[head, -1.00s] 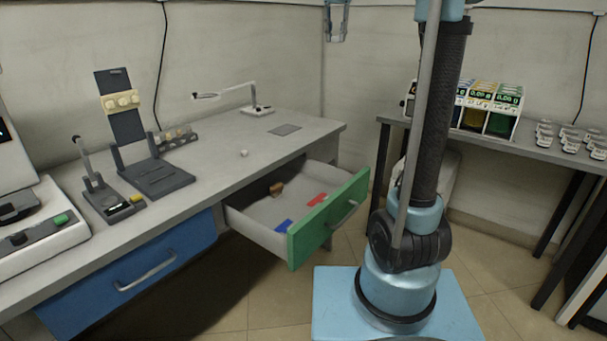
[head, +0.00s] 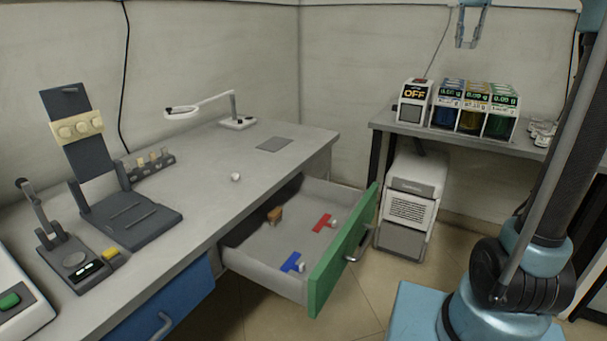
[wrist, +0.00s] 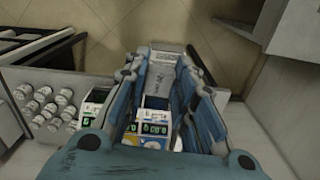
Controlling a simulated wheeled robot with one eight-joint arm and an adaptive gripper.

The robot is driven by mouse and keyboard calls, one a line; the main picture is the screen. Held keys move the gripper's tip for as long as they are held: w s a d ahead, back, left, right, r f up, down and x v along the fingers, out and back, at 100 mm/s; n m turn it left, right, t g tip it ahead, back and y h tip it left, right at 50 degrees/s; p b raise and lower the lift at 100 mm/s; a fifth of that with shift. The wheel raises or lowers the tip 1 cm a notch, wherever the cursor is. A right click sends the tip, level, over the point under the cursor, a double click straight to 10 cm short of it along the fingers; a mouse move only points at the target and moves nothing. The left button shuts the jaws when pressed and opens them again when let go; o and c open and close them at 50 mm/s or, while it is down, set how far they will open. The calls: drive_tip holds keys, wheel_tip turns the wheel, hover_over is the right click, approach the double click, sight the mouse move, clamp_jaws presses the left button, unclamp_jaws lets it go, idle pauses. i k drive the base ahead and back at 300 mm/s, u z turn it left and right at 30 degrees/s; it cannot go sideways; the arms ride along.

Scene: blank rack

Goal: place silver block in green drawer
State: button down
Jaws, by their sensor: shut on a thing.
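My gripper (head: 470,32) is high at the top of the head view, in front of the back wall. In the wrist view my gripper (wrist: 163,85) has its two blue fingers shut on a pale grey piece (wrist: 164,66), which looks like the silver block. Its outline is hard to separate from the pale things below. The green drawer (head: 340,252) is pulled open from the desk, well down and left of my gripper. Inside are a brown block, a red piece and a blue piece, with small pale knobs beside the last two. The drawer floor shows bare grey between them.
The grey desk (head: 215,205) holds a lamp, a dark stand and a small white ball. The blue drawer (head: 165,305) is shut. Coloured dispensers (head: 475,108) stand on the right bench. A white machine (head: 410,205) stands below it, near the green drawer's front.

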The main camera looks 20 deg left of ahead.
sight(301, 226)
drive_tip(key=z, duration=0.1)
drive_tip(key=k, duration=1.95)
drive_tip(key=u, duration=0.65)
drive_tip(key=i, duration=1)
drive_tip(key=z, duration=0.05)
